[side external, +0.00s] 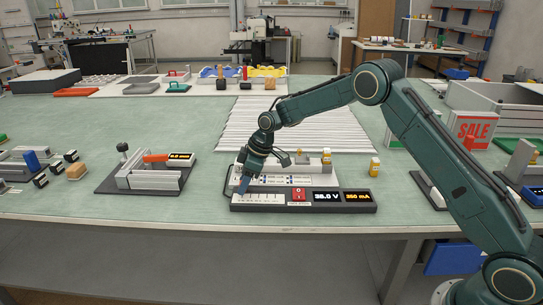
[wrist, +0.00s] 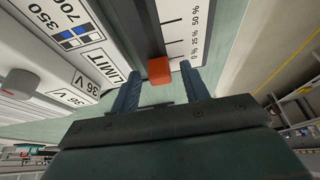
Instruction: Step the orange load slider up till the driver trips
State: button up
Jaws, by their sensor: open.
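The orange slider knob (wrist: 160,71) sits in its dark slot at the low end of a printed scale (wrist: 185,30), near the 0 % and 25 % marks. My gripper (wrist: 160,85) is open, with one blue finger on each side of the knob; I cannot tell whether either finger touches it. In the side view my gripper (side external: 243,190) is low over the left end of the driver panel (side external: 300,208) and hides the knob. The panel's displays read 36.0 V (side external: 327,197) and 350 mA (side external: 358,197). A red rocker switch (side external: 299,194) is left of them.
A grey fixture with an orange handle (side external: 156,158) is to the left. White strips (side external: 290,125) lie behind. The green table between them is clear.

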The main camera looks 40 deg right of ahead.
grip_shut()
jog(key=shift+s+d, duration=0.85)
grip_release()
jog(key=shift+r, duration=0.15)
